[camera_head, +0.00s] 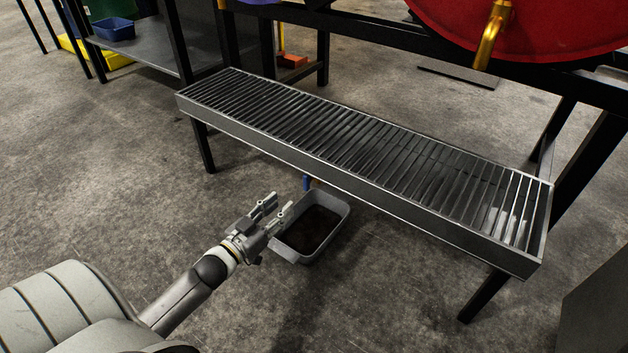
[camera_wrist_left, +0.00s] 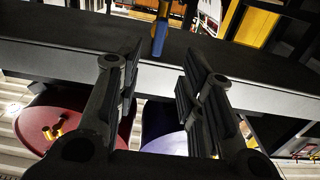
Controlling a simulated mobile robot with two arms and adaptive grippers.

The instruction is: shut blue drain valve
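The blue drain valve handle (camera_head: 307,183) shows small under the near edge of the slatted grate, above a grey pan (camera_head: 345,216) on the floor. In the left wrist view the blue handle (camera_wrist_left: 159,40) hangs from an orange-brown fitting (camera_wrist_left: 163,9), near the top middle. My left gripper (camera_head: 281,203) is open, just left of the handle and over the pan's near left edge. In the left wrist view its two fingers (camera_wrist_left: 163,65) are apart, with the handle beyond the gap between their tips, not visibly touched. My right gripper is not in view.
The slatted grate (camera_head: 360,145) stands on dark legs over the valve. A red drum (camera_head: 530,25) with a brass tap (camera_head: 490,35) lies above at the right. A blue bin (camera_head: 113,29) sits on a shelf at the back left. The floor around the pan is clear.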

